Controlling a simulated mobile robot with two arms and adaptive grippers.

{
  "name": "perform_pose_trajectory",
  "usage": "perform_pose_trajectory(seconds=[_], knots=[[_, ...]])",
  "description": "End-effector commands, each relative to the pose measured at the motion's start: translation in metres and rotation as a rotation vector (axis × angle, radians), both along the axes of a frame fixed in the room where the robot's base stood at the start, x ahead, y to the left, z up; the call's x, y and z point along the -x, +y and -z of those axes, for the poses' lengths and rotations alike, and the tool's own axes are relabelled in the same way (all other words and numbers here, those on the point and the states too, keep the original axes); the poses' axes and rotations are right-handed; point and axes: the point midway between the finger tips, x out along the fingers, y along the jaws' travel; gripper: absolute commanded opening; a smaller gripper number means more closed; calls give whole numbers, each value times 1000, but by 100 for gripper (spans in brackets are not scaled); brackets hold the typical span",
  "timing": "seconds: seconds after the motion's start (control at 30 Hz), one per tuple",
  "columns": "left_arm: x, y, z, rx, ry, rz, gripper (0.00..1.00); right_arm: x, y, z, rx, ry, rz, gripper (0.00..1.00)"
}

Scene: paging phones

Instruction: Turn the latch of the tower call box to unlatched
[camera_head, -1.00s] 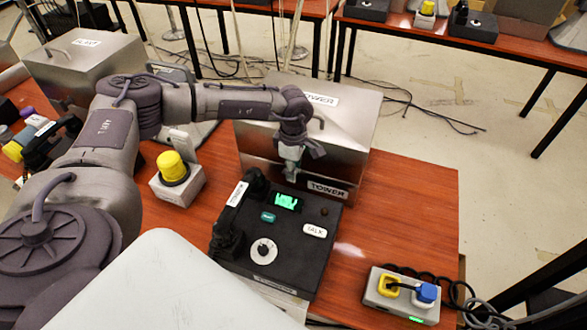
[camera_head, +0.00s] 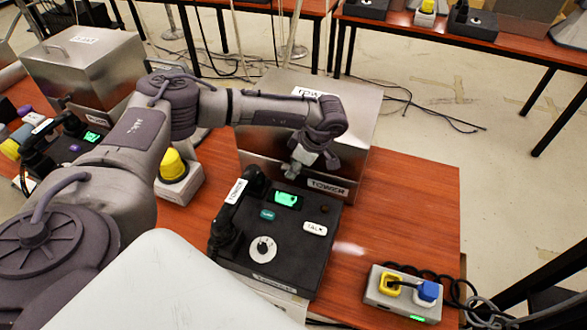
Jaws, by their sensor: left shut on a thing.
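The tower call box (camera_head: 357,140) is a metal box with TOWER labels on its top and lower front. It stands on the red-brown table behind the black phone console. My left arm reaches over its top from the left. My left gripper (camera_head: 293,171) points down at the front face, just above the lower TOWER label (camera_head: 328,187). It is shut on a small part there, which I take to be the latch; the fingers and wrist hide it, so its angle cannot be read. My right gripper is not in view.
The black console (camera_head: 285,240) with handset, dial and lit green screen sits in front of the box. A yellow-domed lamp (camera_head: 173,166) stands to the left, a power strip (camera_head: 402,294) at the right front. Another metal box (camera_head: 85,70) is at the back left. The table's right side is clear.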

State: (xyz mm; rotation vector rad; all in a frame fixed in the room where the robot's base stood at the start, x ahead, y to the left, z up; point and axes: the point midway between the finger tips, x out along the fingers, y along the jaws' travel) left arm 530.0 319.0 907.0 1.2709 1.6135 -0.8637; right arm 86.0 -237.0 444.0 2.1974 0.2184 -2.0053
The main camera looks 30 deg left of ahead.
Motion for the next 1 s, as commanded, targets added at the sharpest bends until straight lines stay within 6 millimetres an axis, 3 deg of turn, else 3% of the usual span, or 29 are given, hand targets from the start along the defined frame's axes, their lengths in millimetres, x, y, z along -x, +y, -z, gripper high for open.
perform_pose_trajectory(seconds=[0.33, 0.87, 0.9, 0.93, 1.0], knots=[[-2, -2, 2, -145, 32, 0, 0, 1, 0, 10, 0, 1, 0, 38], [-1, -2, 1, -169, 38, 1, 0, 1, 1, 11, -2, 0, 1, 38], [-1, -2, 1, -169, 38, 1, 28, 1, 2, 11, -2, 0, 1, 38], [-1, -2, 1, -169, 38, 1, 32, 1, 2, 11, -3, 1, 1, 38], [-1, -2, 1, -169, 38, 1, 32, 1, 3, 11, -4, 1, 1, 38]])
